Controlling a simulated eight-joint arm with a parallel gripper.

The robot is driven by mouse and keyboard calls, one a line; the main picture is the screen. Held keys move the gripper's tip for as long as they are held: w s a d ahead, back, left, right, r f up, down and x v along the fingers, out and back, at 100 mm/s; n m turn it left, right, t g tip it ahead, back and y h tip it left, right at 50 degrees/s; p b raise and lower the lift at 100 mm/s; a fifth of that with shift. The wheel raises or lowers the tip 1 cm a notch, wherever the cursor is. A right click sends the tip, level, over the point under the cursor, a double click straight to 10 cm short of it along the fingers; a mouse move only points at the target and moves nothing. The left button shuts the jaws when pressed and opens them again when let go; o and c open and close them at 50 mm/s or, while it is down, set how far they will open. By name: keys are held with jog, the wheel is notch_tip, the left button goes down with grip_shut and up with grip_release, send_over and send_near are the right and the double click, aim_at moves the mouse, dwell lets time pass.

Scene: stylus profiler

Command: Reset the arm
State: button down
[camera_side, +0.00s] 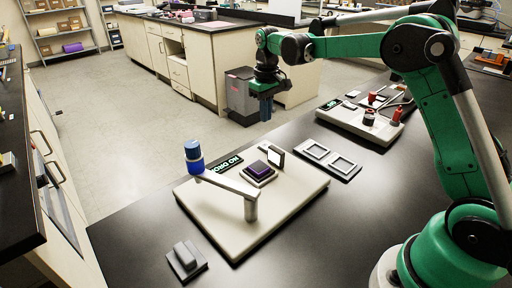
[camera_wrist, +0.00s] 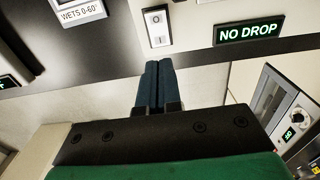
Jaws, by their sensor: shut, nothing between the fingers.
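My green arm reaches in from the right in the side view. My gripper (camera_side: 266,108) hangs in the air, well above and behind the profiler, in front of the far cabinets. In the wrist view my gripper's two dark blue fingers (camera_wrist: 152,66) lie together, shut with nothing between them. The stylus profiler's pale base (camera_side: 205,215) rests on the black bench. It carries a post with a white arm (camera_side: 228,184), a blue cylinder (camera_side: 194,157) at the arm's far end, and a purple square sample (camera_side: 258,170) on a small stage.
A grey double frame (camera_side: 330,158) lies right of the profiler. A second pale instrument (camera_side: 350,122) with red parts stands behind it. A small grey block on a pad (camera_side: 186,260) lies at the front. The wrist view shows a NO DROP sign (camera_wrist: 249,30) and a switch plate (camera_wrist: 157,27).

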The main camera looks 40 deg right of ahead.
jog(key=s+a+r+t, duration=0.4)
jog(key=s+a+r, duration=0.15)
jog(key=s, duration=0.25)
jog(key=s+a+f+t, duration=0.2)
jog(key=s+t, duration=0.1)
jog(key=s, duration=0.5)
jog(key=shift+s+a+f, duration=0.15)
jog(key=shift+s+a, duration=0.25)
